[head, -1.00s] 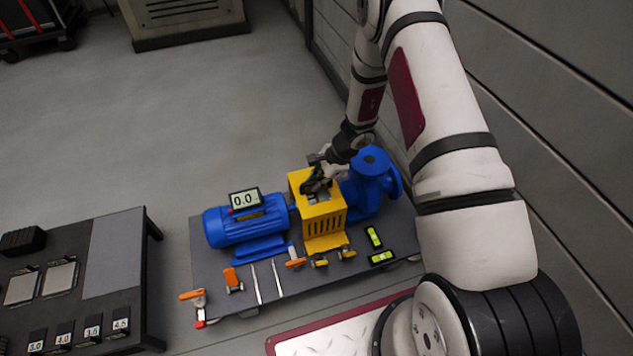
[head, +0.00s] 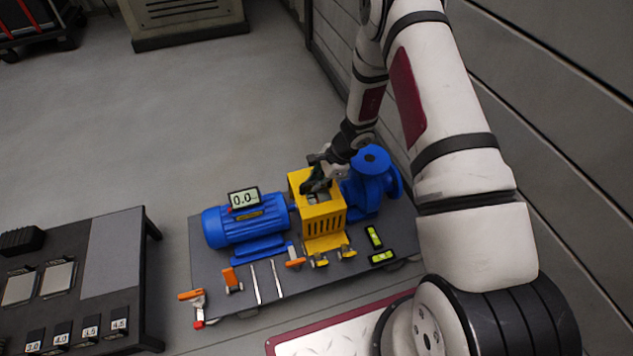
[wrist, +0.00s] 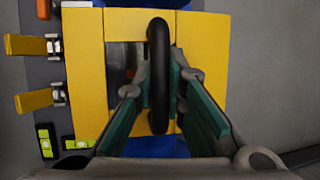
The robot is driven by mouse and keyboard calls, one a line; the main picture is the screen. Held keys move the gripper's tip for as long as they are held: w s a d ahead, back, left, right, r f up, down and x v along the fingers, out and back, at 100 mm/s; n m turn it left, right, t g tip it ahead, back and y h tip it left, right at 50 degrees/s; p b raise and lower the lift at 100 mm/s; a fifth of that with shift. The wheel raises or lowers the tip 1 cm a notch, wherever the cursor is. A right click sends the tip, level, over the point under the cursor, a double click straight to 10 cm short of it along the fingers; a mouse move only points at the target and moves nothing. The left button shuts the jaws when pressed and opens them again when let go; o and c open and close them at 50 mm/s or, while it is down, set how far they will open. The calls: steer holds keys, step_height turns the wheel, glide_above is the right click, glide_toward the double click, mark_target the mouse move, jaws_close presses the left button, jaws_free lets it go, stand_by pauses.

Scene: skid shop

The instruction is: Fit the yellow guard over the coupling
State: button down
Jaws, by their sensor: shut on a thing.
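The yellow guard (head: 324,222) stands between the blue motor (head: 246,222) and the blue pump (head: 371,182), over the place where the coupling lies. The coupling itself is hidden under it. My gripper (head: 316,185) is at the top of the guard. In the wrist view my gripper (wrist: 160,90) is shut on the guard's black handle, which stands between the two teal finger pads. The guard's yellow top (wrist: 205,60) shows around the handle, with a dark opening beside it. The guard looks upright; I cannot tell whether its feet touch the base plate.
The dark base plate (head: 215,290) also carries orange-handled clamps (head: 231,280), two metal strips, yellow-handled clamps (head: 347,252) by the guard's front, and two spirit levels (head: 382,257). A digital readout (head: 244,198) sits on the motor. A grey wall is close on the right.

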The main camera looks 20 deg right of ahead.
steer(key=shift+f+b, duration=0.4)
steer(key=shift+b, duration=0.15)
stand_by(0.4)
steer(key=c, duration=1.1)
jaws_free()
steer(key=shift+r+p, duration=2.6)
steer(key=shift+r, duration=1.4)
